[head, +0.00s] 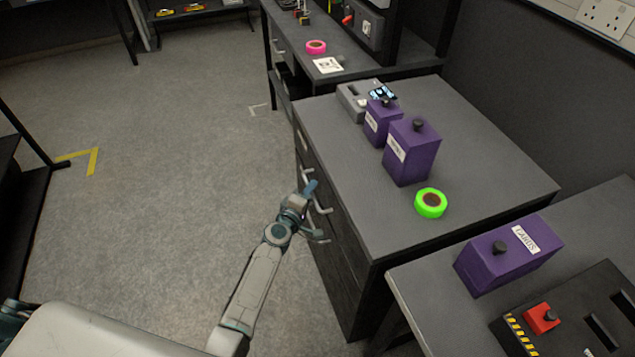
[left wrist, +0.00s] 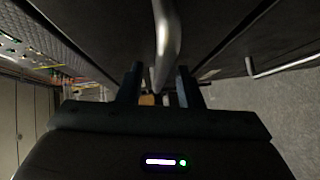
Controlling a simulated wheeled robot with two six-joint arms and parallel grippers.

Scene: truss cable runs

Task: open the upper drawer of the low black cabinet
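The low black cabinet (head: 352,262) stands right of centre in the head view, with a grey top and its dark drawer front facing left. A pale bar handle (head: 323,207) shows on that front, beside my left gripper (head: 314,212). In the left wrist view my left gripper (left wrist: 159,88) has its two dark fingers apart, with a metal handle (left wrist: 168,40) running into the gap between them. I cannot tell whether the fingers touch it. A second handle (left wrist: 285,66) shows at the right there. No drawer shows clearly open. My right gripper is not in view.
Purple boxes (head: 411,155) and a green tape roll (head: 431,203) stand on the cabinet top. A grey table (head: 420,300) with another purple box (head: 508,257) adjoins at the near right. A workbench (head: 375,65) stands behind. The floor (head: 190,150) left of the cabinet is clear.

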